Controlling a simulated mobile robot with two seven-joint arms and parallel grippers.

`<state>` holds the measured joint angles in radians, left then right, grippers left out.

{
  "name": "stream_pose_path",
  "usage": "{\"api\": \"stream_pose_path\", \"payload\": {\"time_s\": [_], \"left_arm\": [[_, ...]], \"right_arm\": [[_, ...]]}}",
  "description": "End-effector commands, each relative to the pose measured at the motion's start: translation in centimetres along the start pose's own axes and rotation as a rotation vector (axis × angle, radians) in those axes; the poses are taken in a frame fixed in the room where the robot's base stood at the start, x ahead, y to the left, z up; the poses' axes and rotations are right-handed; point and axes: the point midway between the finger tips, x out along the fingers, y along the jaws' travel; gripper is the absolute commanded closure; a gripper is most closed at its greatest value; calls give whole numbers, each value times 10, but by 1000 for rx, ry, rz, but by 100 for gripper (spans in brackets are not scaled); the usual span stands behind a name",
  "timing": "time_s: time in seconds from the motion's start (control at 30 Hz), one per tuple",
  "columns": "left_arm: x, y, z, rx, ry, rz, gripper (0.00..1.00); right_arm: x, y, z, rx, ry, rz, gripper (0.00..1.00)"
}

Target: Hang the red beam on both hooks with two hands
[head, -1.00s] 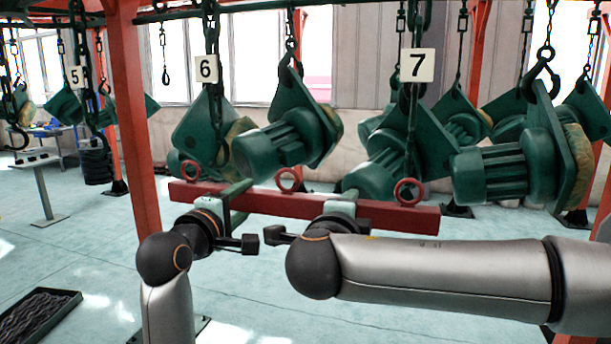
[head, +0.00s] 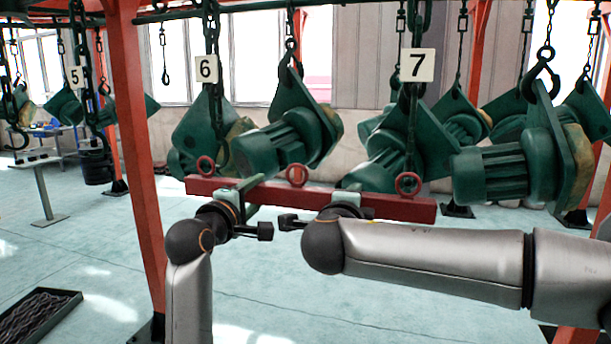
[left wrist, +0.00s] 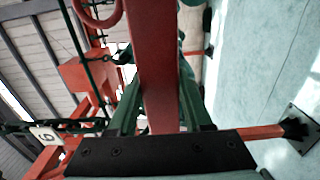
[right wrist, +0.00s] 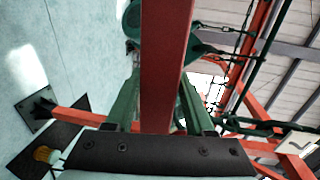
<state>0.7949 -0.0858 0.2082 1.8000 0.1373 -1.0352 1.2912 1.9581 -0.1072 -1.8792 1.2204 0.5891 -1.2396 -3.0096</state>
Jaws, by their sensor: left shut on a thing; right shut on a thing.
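The chain with sign 6 (head: 206,68) ends near the left ring (head: 205,166). The chain with sign 7 (head: 418,65) ends near the right ring (head: 408,184). Neither hook's tip shows clearly against the green parts.
Green motor-like parts (head: 503,172) hang on chains behind the beam and at right. A red post (head: 136,150) stands left of my left arm. A black tray (head: 38,318) lies on the floor at lower left. The floor below the beam is mostly clear.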

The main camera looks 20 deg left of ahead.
Motion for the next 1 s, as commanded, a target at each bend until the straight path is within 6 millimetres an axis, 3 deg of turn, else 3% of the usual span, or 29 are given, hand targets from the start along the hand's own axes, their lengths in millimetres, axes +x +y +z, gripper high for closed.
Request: {"api": "stream_pose_path", "payload": {"time_s": [0.53,1.0], "left_arm": [[1,2,0,-1,0,6,100],[13,1,0,-1,0,6,100]], "right_arm": [[1,-2,0,3,0,-2,100],[14,-2,0,2,1,-1,100]]}}
